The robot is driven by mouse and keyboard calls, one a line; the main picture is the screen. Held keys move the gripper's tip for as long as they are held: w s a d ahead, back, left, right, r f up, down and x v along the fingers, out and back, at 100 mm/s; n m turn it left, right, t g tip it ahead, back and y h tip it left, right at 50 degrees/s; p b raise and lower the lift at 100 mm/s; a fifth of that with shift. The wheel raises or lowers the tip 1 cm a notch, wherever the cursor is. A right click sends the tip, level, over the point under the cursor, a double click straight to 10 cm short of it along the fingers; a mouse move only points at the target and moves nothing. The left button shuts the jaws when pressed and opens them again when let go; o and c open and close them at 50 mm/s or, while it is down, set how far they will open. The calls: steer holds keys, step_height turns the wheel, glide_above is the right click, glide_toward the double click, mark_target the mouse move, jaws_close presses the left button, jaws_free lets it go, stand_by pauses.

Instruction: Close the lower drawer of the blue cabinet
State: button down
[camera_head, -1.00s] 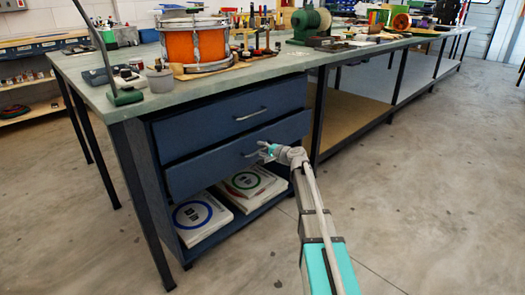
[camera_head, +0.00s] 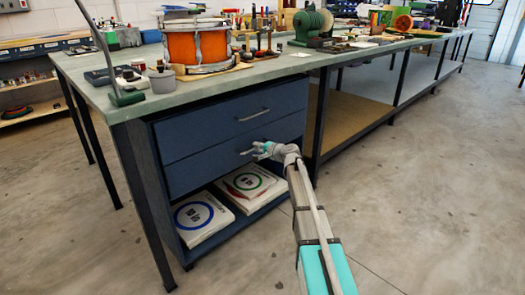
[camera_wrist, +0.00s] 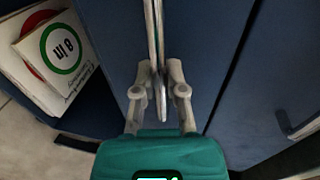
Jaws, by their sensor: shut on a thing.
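The blue cabinet (camera_head: 150,185) stands under the bench, with its upper drawer (camera_head: 225,115) above its lower drawer (camera_head: 205,170). The lower drawer front looks about flush with the upper one; any small gap is too fine to tell. My gripper (camera_head: 256,150) is at the right part of the lower drawer front. In the wrist view, the fingers of my gripper (camera_wrist: 159,80) are shut around the metal handle bar (camera_wrist: 152,25) of the lower drawer (camera_wrist: 195,45). The upper drawer (camera_wrist: 275,80) shows to the right there, with its own handle (camera_wrist: 283,122).
Boxed drumheads (camera_head: 205,217) lie on the open shelf below the drawers. An orange drum (camera_head: 197,45), a green grinder (camera_head: 312,24) and tools stand on the bench top (camera_head: 150,103). The floor (camera_head: 430,190) in front is clear.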

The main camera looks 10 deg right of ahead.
steer(key=shift+w+a, duration=0.15)
steer(key=shift+w, duration=0.1)
steer(key=c, duration=0.7)
jaws_free()
steer(key=shift+s, duration=0.2)
steer(key=d+p+v, duration=0.1)
steer(key=p+v, duration=0.3)
steer(key=v, duration=1.4)
steer(key=shift+w+d+r+m+g+h+p, duration=0.75)
steer(key=shift+w+d+r+m+p, duration=1)
steer(key=shift+m+p, duration=1.35)
steer(key=shift+w+d+r+m+g+h+p, duration=0.4)
steer(key=shift+w+d+r+m+g+p, duration=1.1)
steer(key=shift+m+p, duration=1.6)
steer(key=shift+w+d+r+m+g+h+p, duration=0.6)
steer(key=shift+w+d+r+m+p, duration=1.4)
steer(key=shift+m+p, duration=1.05)
